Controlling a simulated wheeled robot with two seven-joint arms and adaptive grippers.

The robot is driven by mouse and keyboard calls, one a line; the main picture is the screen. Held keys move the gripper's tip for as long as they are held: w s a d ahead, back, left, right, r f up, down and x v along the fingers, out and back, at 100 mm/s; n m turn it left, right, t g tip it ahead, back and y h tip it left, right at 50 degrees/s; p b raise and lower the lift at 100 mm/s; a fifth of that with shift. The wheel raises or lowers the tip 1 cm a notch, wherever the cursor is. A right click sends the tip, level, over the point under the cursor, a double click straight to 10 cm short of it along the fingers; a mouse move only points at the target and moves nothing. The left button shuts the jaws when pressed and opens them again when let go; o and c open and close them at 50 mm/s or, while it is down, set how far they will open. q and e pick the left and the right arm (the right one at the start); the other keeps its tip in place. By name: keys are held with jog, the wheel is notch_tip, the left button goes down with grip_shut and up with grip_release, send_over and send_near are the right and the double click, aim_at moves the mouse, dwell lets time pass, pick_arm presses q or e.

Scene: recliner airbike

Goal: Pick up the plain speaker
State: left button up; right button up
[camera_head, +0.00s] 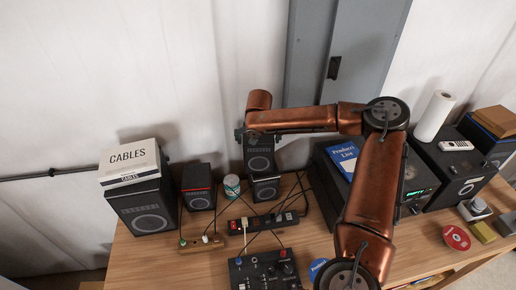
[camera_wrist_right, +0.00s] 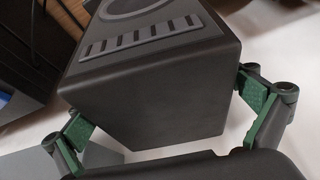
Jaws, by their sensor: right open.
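A plain dark speaker (camera_head: 259,160) with a round cone and a row of slots stands on top of another small black speaker (camera_head: 265,188) near the wall. My right arm reaches over from the right, and its gripper (camera_wrist_right: 165,125) is at the upper speaker. In the right wrist view the plain speaker (camera_wrist_right: 160,85) fills the middle, between the two spread green-padded fingers. Gaps show beside the pads, and the fingers do not look closed on it. In the head view the fingers are too dark to make out. My left gripper is out of view.
A red-trimmed speaker (camera_head: 198,187) and a larger speaker (camera_head: 146,208) under a cables box (camera_head: 130,161) stand to the left. A mixer (camera_head: 265,271), power strip (camera_head: 262,223) and cables lie in front. Black equipment (camera_head: 417,185) with a blue book (camera_head: 343,158) is right.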

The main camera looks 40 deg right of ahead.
jog(key=shift+f+p, duration=0.25)
jog(key=shift+p, duration=0.05)
dwell(0.7)
jog(key=shift+c, duration=0.4)
jog(key=c, duration=1.9)
jog(key=shift+w+r, duration=0.1)
